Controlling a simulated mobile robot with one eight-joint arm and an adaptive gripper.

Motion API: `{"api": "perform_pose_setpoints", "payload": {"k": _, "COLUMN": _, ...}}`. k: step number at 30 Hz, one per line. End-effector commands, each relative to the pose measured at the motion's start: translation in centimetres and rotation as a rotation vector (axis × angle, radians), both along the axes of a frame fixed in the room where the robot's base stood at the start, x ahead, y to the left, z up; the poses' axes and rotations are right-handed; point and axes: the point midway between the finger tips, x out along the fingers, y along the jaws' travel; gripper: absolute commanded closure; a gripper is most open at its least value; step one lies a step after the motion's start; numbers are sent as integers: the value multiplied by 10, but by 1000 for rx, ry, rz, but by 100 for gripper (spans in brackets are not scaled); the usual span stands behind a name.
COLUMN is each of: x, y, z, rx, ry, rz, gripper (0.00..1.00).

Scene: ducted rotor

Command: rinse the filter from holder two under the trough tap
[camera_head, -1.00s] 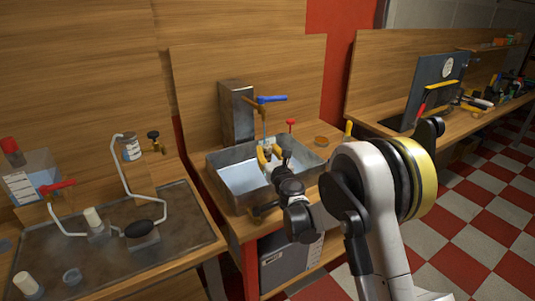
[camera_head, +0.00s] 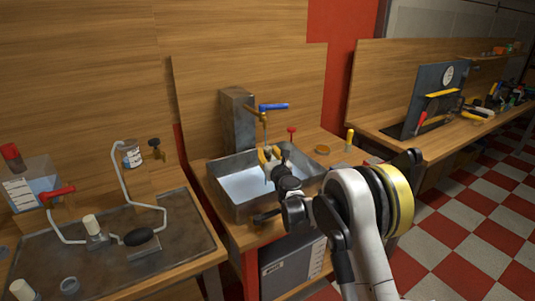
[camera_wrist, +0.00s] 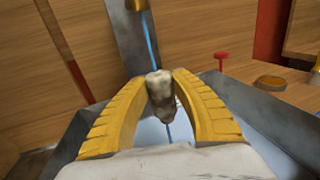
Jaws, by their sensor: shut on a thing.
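My gripper (camera_wrist: 160,85) has yellow ribbed fingers shut on a small whitish filter (camera_wrist: 161,92) with brown stains, darker toward its lower end. In the head view my gripper (camera_head: 268,155) is over the steel trough (camera_head: 236,211), below the tap (camera_head: 262,113) with its blue lever. A thin blue water stream (camera_wrist: 151,38) runs down from the tap in the wrist view. It passes behind or at the filter and shows again below it; I cannot tell whether it touches the filter. I cannot tell which holder is holder two.
A dark tray (camera_head: 185,230) on the left bench carries bent pipework, a white-capped holder (camera_head: 92,225) and an open grey cup (camera_head: 70,285). A red knob (camera_head: 291,130) and a brown round lid (camera_head: 322,149) are right of the tap. The trough walls surround my gripper.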

Motion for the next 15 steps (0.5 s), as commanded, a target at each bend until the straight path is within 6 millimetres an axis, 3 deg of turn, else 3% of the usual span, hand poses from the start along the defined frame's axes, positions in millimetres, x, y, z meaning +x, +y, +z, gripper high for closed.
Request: {"api": "perform_pose_setpoints", "payload": {"k": 15, "x": 0, "y": -3, "z": 0, "rx": 0, "ry": 0, "rz": -1, "gripper": 100}}
